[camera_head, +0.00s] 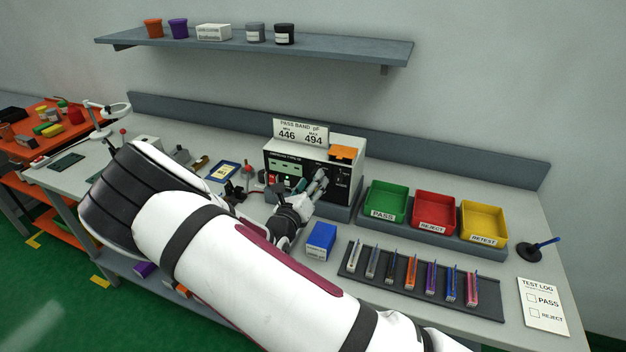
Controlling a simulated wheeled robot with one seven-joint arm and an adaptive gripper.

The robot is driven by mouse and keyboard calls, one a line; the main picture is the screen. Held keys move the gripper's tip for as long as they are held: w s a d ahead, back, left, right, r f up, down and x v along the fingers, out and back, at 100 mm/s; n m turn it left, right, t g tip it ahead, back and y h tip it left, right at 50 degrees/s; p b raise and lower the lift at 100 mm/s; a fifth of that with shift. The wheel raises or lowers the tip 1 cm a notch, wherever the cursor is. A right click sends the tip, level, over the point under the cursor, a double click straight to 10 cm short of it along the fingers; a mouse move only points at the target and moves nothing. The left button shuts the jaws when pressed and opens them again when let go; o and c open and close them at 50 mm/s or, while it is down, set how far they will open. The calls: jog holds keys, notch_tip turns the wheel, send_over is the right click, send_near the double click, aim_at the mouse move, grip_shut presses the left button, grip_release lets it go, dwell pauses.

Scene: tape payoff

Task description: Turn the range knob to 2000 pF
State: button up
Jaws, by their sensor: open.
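The meter (275,152) is a white and black box at the back middle of the bench, with a green lit display on its front. A sign on its top reads "PASS BAND pF", 446 and 494. My gripper (321,179) is open, with its fingers up at the right part of the meter's front panel. I cannot make out the range knob; the gripper seems to cover that part of the panel. Whether the fingers touch anything there is too small to tell.
Green (386,203), red (435,211) and yellow (484,222) bins stand right of the meter. A blue box (321,240) sits close below my gripper. A dark tray (487,301) holds several coloured parts in front. A shelf (350,48) hangs above.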

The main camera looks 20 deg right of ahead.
jog(key=v, duration=0.9)
jog(key=shift+s+a, duration=0.2)
jog(key=shift+s, duration=0.1)
jog(key=s+d+r+m+g, duration=1.1)
jog(key=s+d+m+g, duration=0.25)
jog(key=m, duration=0.55)
jog(key=s+a+r+m+t+y, duration=0.2)
jog(key=s+a+r+m+y, duration=0.1)
jog(key=s+r+m+y, duration=0.2)
jog(key=s+a+r+m+t+y, duration=0.2)
jog(key=s+r+m+y, duration=0.3)
jog(key=s+r+m, duration=0.3)
jog(key=shift+s+a+r+m+y+b, duration=0.35)
jog(key=shift+s+a+m, duration=0.3)
jog(key=shift+s+m, duration=0.75)
jog(key=shift+t, duration=0.25)
